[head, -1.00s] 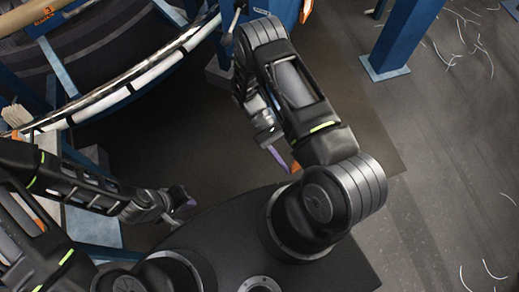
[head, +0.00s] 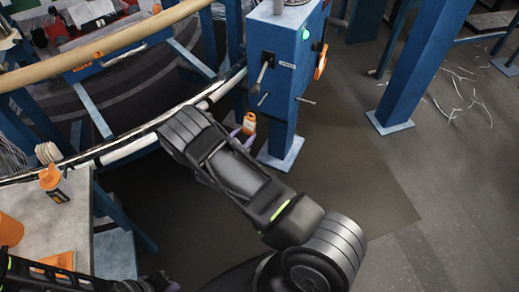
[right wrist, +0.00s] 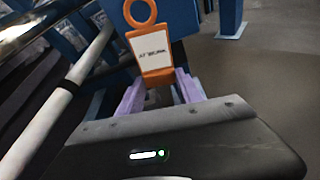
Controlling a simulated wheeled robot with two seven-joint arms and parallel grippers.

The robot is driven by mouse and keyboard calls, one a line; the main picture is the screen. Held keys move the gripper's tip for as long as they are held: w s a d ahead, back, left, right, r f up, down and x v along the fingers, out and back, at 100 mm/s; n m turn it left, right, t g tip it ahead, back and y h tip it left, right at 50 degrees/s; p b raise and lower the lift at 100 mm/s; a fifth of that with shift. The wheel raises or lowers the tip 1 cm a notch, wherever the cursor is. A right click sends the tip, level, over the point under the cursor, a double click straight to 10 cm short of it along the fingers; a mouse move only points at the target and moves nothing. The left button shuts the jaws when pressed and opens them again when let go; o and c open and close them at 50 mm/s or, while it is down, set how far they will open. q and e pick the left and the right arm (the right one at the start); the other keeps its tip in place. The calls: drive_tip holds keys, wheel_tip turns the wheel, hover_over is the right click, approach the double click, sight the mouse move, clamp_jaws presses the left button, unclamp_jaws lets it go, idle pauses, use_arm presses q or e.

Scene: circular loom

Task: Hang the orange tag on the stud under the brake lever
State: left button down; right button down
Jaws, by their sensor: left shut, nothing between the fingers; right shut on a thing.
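The orange tag (head: 249,124) has a white label and a ring at its top. In the right wrist view the tag (right wrist: 155,58) stands upright, its lower end between the lilac fingers of my right gripper (right wrist: 160,92), which is shut on it. In the head view my right gripper (head: 239,130) is just left of the blue post, below the lever. The dark brake lever (head: 264,68) is on the post's front face. A short stud (head: 262,99) sticks out below it, apart from the tag. My left gripper (head: 170,286) barely shows at the bottom edge, shut and empty.
The blue post (head: 285,120) has another pin (head: 306,100) and an orange item (head: 320,65) on its right side. The loom's curved rail (head: 130,147) runs left of it.

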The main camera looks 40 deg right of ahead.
sight(247, 129)
drive_tip(key=shift+w+d, duration=0.1)
drive_tip(key=shift+d, duration=0.05)
idle(0.4)
drive_tip(key=shift+w+d, duration=0.3)
drive_tip(key=shift+d, duration=0.3)
drive_tip(key=shift+w+d, duration=0.25)
drive_tip(key=shift+d, duration=0.35)
drive_tip(key=shift+r, duration=0.25)
drive_tip(key=shift+w+d+b, duration=0.2)
drive_tip(key=shift+d+b, duration=0.1)
drive_tip(key=shift+d, duration=0.1)
drive_tip(key=shift+w+d, duration=0.3)
drive_tip(key=shift+d, duration=0.35)
drive_tip(key=shift+w+d+b, duration=0.1)
drive_tip(key=shift+d+b, duration=0.1)
drive_tip(key=shift+b, duration=0.15)
drive_tip(key=shift+f+b, duration=0.25)
drive_tip(key=shift+b, duration=0.05)
